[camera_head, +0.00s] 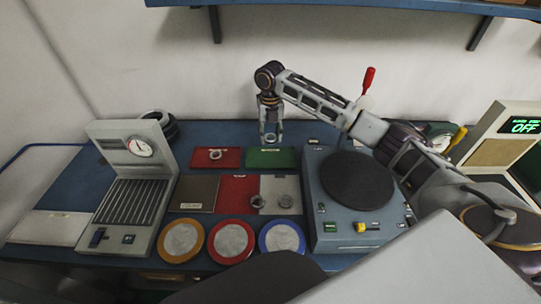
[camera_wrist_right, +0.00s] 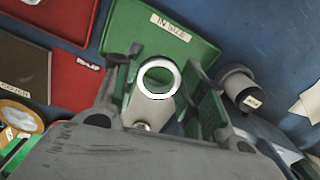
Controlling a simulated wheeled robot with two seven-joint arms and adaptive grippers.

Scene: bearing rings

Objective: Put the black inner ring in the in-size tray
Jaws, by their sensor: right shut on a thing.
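My right gripper (camera_head: 270,136) hangs fingers-down above the green tray (camera_head: 285,158). In the wrist view the gripper (camera_wrist_right: 163,82) is shut on a ring (camera_wrist_right: 141,77), which looks pale and shiny there rather than black. The ring is between the two fingers, over the green tray (camera_wrist_right: 205,50) with its "IN SIZE" label. The wrist view does not settle the ring's height above the tray floor. In the head view the held ring is too small to make out. My left gripper is not in view.
A red tray (camera_head: 230,164) with a ring in it lies left of the green tray. In front are brown, red and grey plates with two small rings, then three round dishes. A turntable (camera_head: 357,181) stands right, a gauge stand (camera_head: 139,147) left.

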